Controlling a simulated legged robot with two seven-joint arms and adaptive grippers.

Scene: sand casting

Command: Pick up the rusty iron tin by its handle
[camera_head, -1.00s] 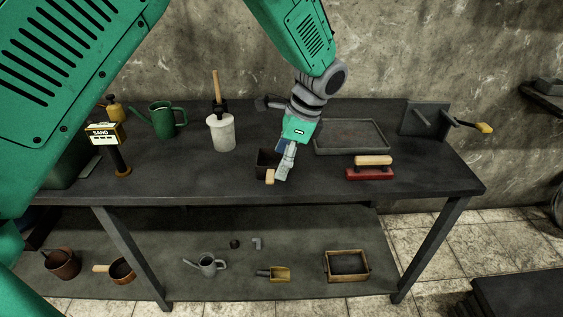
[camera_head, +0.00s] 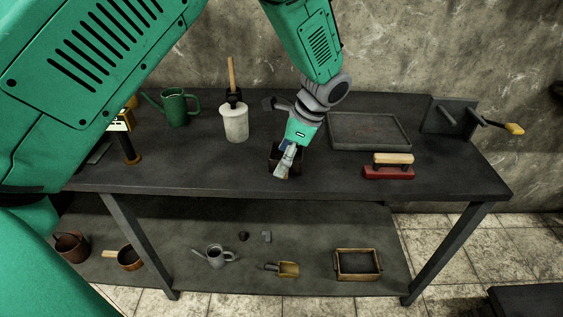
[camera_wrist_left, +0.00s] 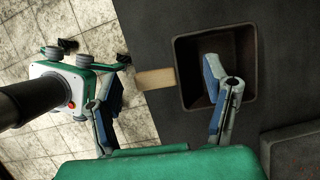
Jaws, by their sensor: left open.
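The rusty iron tin (camera_head: 273,158) is a dark, open, square-mouthed box near the front middle of the workbench. It also shows in the left wrist view (camera_wrist_left: 183,72), with its pale wooden handle (camera_wrist_left: 153,79) sticking out to the left. My left gripper (camera_head: 284,166) is over the tin in the head view and hides its handle there. In the left wrist view my left gripper (camera_wrist_left: 167,68) is open and empty. One finger overlaps the tin's mouth and the other is left of the handle, near its free end. I cannot tell the fingers' height. My right gripper is not in view.
A shallow grey tray (camera_head: 368,131) lies behind and right of the tin. A red brush with a wooden grip (camera_head: 389,171) is to the right. A pale cylinder (camera_head: 235,124) and a green watering can (camera_head: 177,108) stand left.

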